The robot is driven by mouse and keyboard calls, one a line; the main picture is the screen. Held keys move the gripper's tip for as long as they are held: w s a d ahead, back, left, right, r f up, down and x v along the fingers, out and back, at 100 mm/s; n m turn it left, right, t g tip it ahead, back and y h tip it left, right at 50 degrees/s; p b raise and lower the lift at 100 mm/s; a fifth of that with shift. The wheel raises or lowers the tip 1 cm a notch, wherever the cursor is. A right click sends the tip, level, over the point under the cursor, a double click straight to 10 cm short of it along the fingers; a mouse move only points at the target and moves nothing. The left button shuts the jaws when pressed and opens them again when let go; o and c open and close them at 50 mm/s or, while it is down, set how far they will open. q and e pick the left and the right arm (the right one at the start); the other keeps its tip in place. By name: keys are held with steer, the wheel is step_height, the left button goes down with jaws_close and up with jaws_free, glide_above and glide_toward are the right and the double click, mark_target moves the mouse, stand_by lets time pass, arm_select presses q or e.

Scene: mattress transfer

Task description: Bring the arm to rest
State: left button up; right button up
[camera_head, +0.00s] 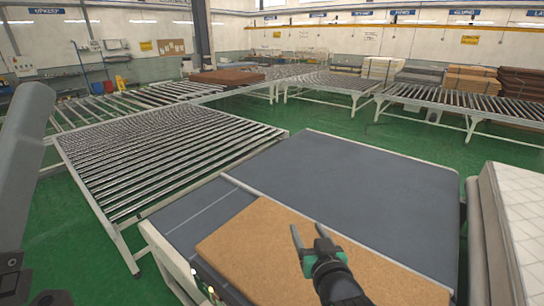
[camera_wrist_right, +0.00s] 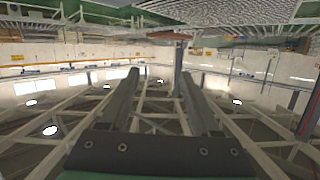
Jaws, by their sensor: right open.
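My right gripper (camera_head: 308,231) reaches in from the bottom of the head view. Its two dark fingers are apart and point away over the tan mattress (camera_head: 248,243); I cannot tell its exact height above it. In the right wrist view the fingers (camera_wrist_right: 159,76) are spread with nothing between them. The tan mattress lies flat at the near end of a grey-topped table (camera_head: 350,185), its near part cut off by the picture's edge. A grey link of my left arm stands at the left edge of the head view; the left gripper is not seen.
A roller conveyor (camera_head: 165,155) stands left of the table. More rollers (camera_head: 325,82) run along the back, with a brown slab (camera_head: 227,76) on them. White mattresses (camera_head: 515,215) stand at the right edge. Green floor (camera_head: 420,148) is clear behind the table.

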steer(key=s+d+r+t, duration=0.2)
steer(key=d+r, duration=0.1)
steer(key=r, duration=0.4)
steer(key=s+d+r+t, duration=0.1)
steer(key=d+r+t, duration=0.1)
steer(key=r, duration=0.6)
steer(key=s+d+r+t, duration=0.2)
steer(key=s+r+t, duration=0.2)
steer(key=s+r, duration=0.6)
steer(key=s+d+r+t, duration=0.2)
steer(key=s+r+t, duration=0.2)
steer(key=s+r, duration=0.6)
steer(key=shift+s+d+r, duration=0.3)
steer(key=shift+s+d, duration=0.05)
steer(key=shift+s, duration=0.3)
